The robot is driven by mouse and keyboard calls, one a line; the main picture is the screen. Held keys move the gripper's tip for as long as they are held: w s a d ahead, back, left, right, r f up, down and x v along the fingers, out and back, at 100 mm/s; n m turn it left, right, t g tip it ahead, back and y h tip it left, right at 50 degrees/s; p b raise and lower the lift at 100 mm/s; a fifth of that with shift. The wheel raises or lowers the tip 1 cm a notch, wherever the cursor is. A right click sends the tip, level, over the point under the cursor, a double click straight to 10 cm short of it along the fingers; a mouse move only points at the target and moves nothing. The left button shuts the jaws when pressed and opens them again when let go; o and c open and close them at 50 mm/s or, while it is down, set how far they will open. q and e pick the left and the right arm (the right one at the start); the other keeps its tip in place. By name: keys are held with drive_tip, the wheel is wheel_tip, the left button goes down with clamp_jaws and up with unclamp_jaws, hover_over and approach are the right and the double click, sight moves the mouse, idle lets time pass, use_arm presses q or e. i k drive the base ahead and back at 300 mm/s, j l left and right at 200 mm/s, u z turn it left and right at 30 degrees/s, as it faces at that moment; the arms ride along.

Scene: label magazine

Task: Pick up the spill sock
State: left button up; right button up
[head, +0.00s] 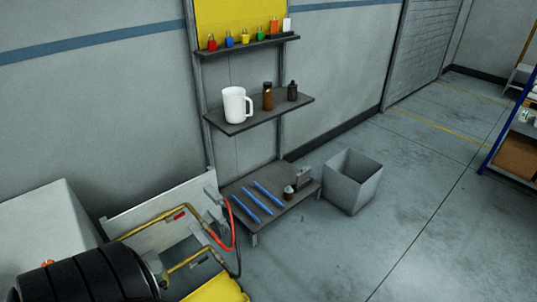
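I cannot pick out a spill sock with certainty. Three long, slim blue pieces (256,201) lie side by side on the low dark shelf (283,213) of the wall rack; I cannot tell whether any of them is a sock. Neither of my grippers shows in the head view.
A mug (234,105) and brown bottles (268,96) stand on the middle shelf, several coloured padlocks (245,37) above. A grey open bin (352,181) stands right of the rack. A black drum (85,278) with brass pipes is at lower left. The floor at right is clear.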

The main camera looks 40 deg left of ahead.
sight(237, 200)
drive_tip(key=i+u, duration=0.35)
drive_tip(key=i, duration=0.15)
drive_tip(key=i+l+u, duration=0.15)
drive_tip(key=i+u, duration=0.15)
drive_tip(key=i, duration=0.2)
drive_tip(key=i+l+u, duration=0.35)
drive_tip(key=i, duration=0.15)
drive_tip(key=i+j, duration=0.05)
drive_tip(key=j, duration=0.05)
